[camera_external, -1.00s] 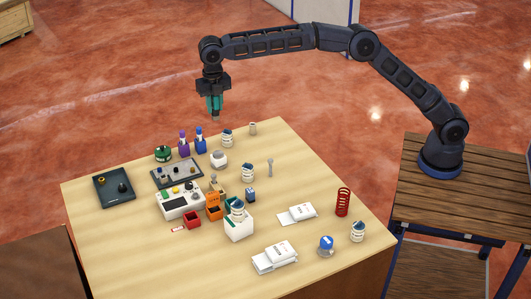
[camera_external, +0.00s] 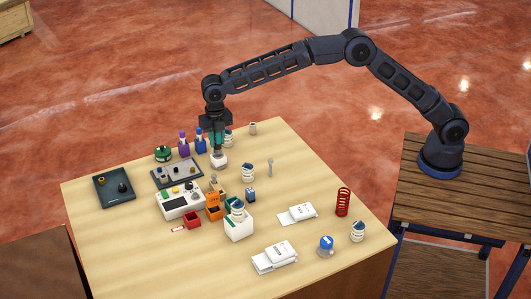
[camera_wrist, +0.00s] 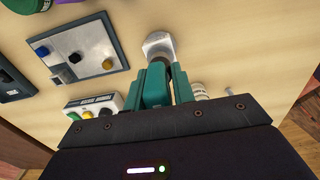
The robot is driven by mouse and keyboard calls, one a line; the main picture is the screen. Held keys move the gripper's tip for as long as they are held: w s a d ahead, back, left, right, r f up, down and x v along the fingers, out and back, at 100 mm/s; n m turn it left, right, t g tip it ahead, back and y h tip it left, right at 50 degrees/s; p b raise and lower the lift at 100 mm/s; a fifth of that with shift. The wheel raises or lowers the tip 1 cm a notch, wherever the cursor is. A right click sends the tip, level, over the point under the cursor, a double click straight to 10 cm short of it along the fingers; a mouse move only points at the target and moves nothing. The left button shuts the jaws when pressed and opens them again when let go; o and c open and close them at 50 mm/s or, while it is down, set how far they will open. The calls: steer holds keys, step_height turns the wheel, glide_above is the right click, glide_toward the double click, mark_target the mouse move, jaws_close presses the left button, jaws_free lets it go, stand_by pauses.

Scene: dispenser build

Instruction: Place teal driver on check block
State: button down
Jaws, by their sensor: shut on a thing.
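My gripper (camera_external: 216,137) is shut on the teal driver (camera_wrist: 155,90) and holds it pointing down. The driver shows between the teal fingers in the wrist view; in the external view, the fingers largely hide it. Its lower end is at the top of the check block (camera_external: 219,161), a small whitish block on the table. The block also shows in the wrist view (camera_wrist: 157,40), just beyond the fingertips. I cannot tell whether the driver touches the block or hangs just above it.
Purple (camera_external: 184,147) and blue (camera_external: 200,142) bottles stand left of the block, near a grey plate with knobs (camera_external: 165,180). A white striped spring-like part (camera_external: 228,140) stands close behind right. The white tester box (camera_external: 180,205) is in front left.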

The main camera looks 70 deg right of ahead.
steer(key=shift+f, duration=0.3)
steer(key=shift+f, duration=0.15)
steer(key=c, duration=1.2)
jaws_free()
steer(key=shift+o, duration=0.2)
